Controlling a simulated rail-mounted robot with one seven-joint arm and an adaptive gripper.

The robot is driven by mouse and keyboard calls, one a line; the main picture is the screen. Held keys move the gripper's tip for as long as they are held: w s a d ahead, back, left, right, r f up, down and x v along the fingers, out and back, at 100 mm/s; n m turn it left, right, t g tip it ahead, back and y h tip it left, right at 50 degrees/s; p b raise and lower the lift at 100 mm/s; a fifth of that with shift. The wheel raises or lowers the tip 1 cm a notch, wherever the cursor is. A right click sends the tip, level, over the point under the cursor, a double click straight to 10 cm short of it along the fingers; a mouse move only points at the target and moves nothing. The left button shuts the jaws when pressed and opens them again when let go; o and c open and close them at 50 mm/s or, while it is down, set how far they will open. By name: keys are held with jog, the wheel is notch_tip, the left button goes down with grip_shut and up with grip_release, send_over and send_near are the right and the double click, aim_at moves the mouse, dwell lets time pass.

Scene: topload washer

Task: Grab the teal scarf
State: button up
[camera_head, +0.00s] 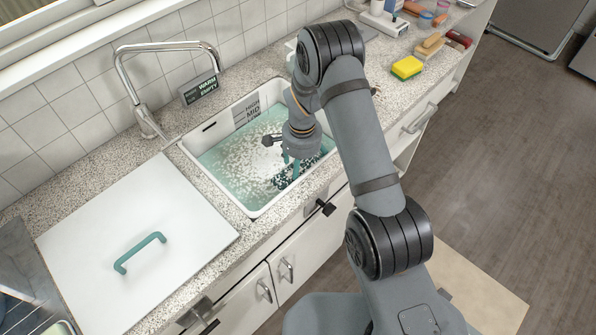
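My gripper (289,160) points down into the sink basin (217,171), right of its middle, at or just above the foamy water. A narrow teal strip (295,168) shows right at the fingers; it may be part of the teal scarf, but I cannot tell whether it is held. A dark teal patch (284,180) lies in the water just below, blurred by foam and water. The fingertips are too small and covered to show whether they are open or shut.
A white lid (190,215) with a teal handle (140,253) lies on the counter left of the basin. A curved faucet (123,75) and a small dark sign (200,88) stand behind. A yellow-green sponge (407,68) and several small items lie on the counter to the right.

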jog(key=shift+f, duration=0.5)
jog(key=shift+c, duration=0.6)
jog(key=c, duration=1.1)
jog(key=shift+c, duration=1.1)
jog(key=shift+w+r, duration=0.1)
jog(key=shift+r, duration=0.05)
